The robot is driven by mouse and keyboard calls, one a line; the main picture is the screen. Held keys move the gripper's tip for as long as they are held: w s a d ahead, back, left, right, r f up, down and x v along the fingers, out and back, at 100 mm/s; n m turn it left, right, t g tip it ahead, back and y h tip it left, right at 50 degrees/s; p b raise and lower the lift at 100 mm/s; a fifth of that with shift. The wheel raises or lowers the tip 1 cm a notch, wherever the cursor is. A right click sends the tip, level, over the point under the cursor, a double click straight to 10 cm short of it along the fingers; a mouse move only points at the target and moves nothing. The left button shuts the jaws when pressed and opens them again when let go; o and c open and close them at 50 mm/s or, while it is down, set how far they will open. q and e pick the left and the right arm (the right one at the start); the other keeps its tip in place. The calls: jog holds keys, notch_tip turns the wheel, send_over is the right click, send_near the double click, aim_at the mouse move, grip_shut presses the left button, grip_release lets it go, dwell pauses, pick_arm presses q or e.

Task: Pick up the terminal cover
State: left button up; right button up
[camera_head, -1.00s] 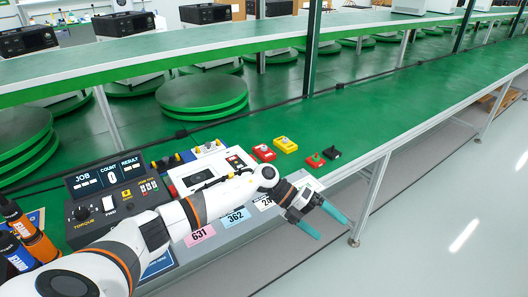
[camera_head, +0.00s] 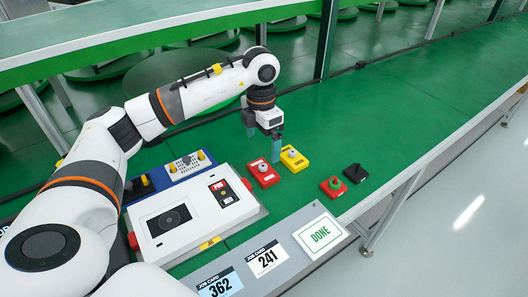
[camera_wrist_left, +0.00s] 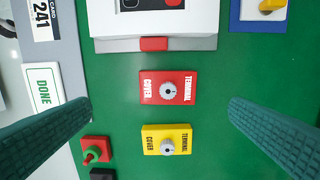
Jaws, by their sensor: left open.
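A red terminal cover (camera_head: 266,178) with a grey knob lies on the green bench. A yellow terminal cover (camera_head: 297,165), also with a grey knob, lies beside it to the right. My left gripper (camera_head: 264,146) is open and empty, pointing down above the bench close to both covers. In the left wrist view, the red cover (camera_wrist_left: 150,88) and the yellow cover (camera_wrist_left: 150,139) both show between the two teal fingers, apart from them. The fingers straddle that area from left and right. My right gripper is not in view.
A small red block with a green knob (camera_head: 333,188) and a black one (camera_head: 355,173) lie right of the covers. A white tester (camera_head: 190,225) and a blue tray (camera_head: 147,190) are to the left. A grey ledge with job cards and a DONE card (camera_head: 320,234) runs in front.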

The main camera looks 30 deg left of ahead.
pick_arm(q)
send_over(260, 168)
notch_tip(260, 168, down, 5)
jog(key=shift+d+f, duration=0.1)
jog(key=shift+f, duration=0.65)
jog(key=f, duration=0.2)
jog(key=f+p, duration=0.1)
jog(key=shift+a+f, duration=0.2)
jog(key=shift+f, duration=0.55)
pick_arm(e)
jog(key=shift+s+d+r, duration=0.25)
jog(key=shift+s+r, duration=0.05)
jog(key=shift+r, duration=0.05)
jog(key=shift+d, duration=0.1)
pick_arm(q)
jog(key=c, duration=0.9)
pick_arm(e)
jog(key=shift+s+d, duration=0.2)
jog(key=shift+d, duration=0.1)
